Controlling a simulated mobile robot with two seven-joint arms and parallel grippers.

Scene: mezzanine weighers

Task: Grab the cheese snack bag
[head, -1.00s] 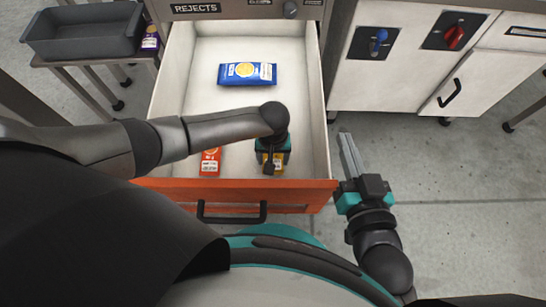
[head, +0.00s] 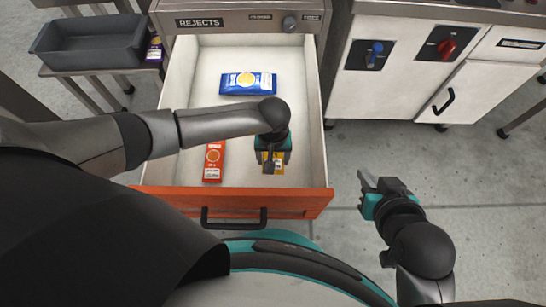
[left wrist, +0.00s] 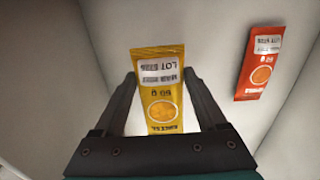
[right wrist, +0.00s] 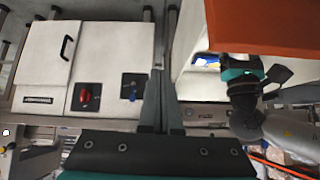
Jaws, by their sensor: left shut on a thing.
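The yellow snack bag (left wrist: 158,90), with a white lot label and an orange round picture, lies in the open drawer. My left gripper (left wrist: 160,82) is shut on it, one finger along each side. In the head view my left gripper (head: 270,160) points down into the drawer's front right, and only part of the yellow bag (head: 279,167) shows beside it. My right gripper (head: 366,183) is outside the drawer to the right, over the floor. Its fingers are together and empty in the right wrist view (right wrist: 162,85).
The drawer (head: 165,200) has an orange front and pale walls. It also holds a red bag (head: 214,162) at the left and a blue bag (head: 248,83) at the back. A grey bin (head: 88,45) stands on a side table at the far left. White cabinets (head: 385,90) stand at the right.

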